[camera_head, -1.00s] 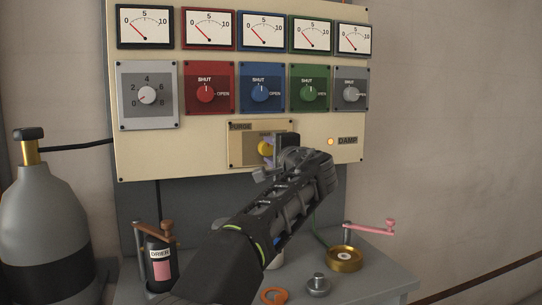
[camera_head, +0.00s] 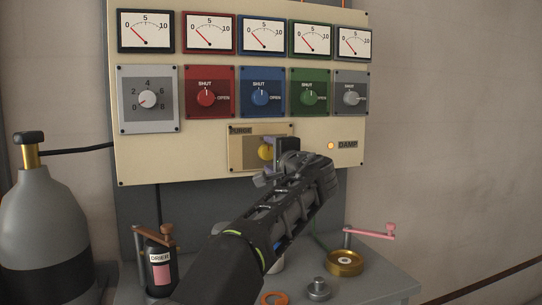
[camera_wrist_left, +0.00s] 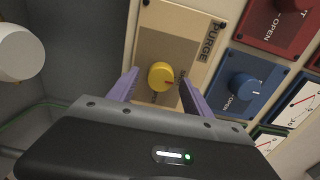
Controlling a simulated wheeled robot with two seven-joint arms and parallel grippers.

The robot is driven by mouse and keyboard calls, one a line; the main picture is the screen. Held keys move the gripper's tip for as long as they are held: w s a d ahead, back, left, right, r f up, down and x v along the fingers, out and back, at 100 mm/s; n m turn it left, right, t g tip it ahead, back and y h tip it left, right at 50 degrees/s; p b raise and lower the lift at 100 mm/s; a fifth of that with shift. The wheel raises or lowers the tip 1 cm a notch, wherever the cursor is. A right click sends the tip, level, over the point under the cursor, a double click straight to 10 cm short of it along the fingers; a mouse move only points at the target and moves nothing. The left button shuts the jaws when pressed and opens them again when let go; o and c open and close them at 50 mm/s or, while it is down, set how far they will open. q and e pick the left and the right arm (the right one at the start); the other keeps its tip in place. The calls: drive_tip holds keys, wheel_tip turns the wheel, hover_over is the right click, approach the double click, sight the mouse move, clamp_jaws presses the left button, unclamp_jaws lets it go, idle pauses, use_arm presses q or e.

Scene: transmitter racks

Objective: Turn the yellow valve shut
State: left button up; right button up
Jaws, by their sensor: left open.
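The yellow valve (camera_head: 265,151) is a round knob on the tan PURGE plate (camera_head: 240,153) low on the panel. My left gripper (camera_head: 272,152) is open in front of the plate. In the wrist view its two purple fingers (camera_wrist_left: 156,93) stand on either side of the knob, with gaps to it. The gripper hides part of the knob and the plate's right part in the head view. My right gripper is out of view.
Above are red (camera_head: 206,93), blue (camera_head: 261,93) and green (camera_head: 309,93) knobs pointing to SHUT, and a row of gauges. An amber lamp (camera_head: 330,146) glows by DAMP. The bench below holds a drier bottle (camera_head: 160,271), a brass disc (camera_head: 344,262) and a pink crank (camera_head: 372,232).

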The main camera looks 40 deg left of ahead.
use_arm(q)
drive_tip(key=b+v, duration=0.1)
drive_tip(key=v, duration=0.6)
drive_tip(key=shift+s+d+b, duration=0.2)
drive_tip(key=shift+d+b, duration=0.1)
